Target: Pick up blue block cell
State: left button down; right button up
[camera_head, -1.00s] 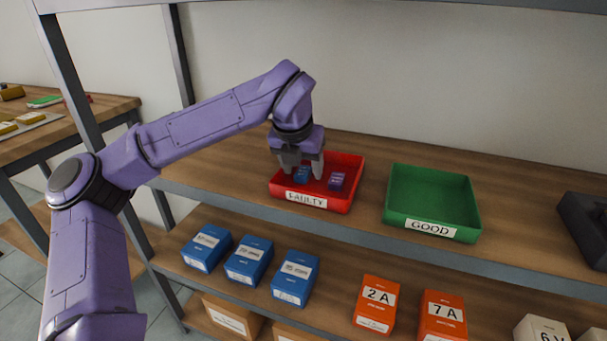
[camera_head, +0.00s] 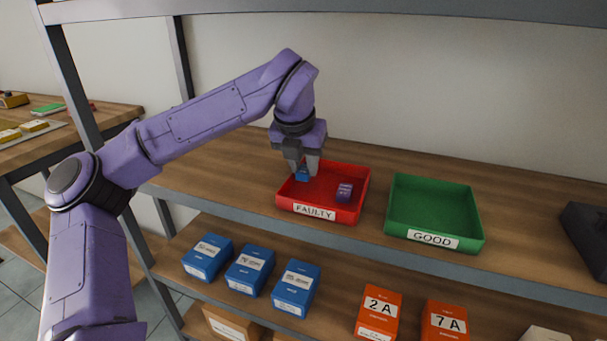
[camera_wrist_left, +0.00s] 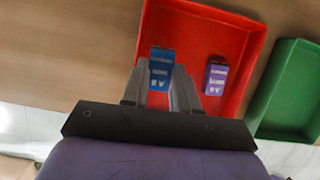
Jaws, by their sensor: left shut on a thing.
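The small blue block cell (camera_head: 302,175) is between the fingers of my left gripper (camera_head: 303,170), above the left part of the red tray marked FAULTY (camera_head: 335,212). In the left wrist view the blue cell (camera_wrist_left: 160,70) shows between the two grey fingers (camera_wrist_left: 160,92), its label facing the camera. My left gripper is shut on it. A purple block cell (camera_head: 344,192) stands in the red tray to the right; it also shows in the left wrist view (camera_wrist_left: 215,76). My right gripper is not in view.
A green tray marked GOOD (camera_head: 432,241) stands empty to the right on the same shelf. Blue boxes (camera_head: 249,270) and orange boxes (camera_head: 379,312) stand on the lower shelf. A shelf post (camera_head: 75,90) rises at left. A dark object (camera_head: 588,235) is at far right.

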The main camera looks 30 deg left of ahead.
pick_arm(q)
jog(key=s+d+b, duration=0.1)
jog(key=s+d, duration=0.1)
jog(key=s, duration=0.6)
jog(key=s+d+b, duration=0.1)
jog(key=s+d, duration=0.2)
jog(key=s, duration=0.6)
jog(key=shift+s, duration=0.2)
jog(key=shift+r, duration=0.1)
dwell(0.3)
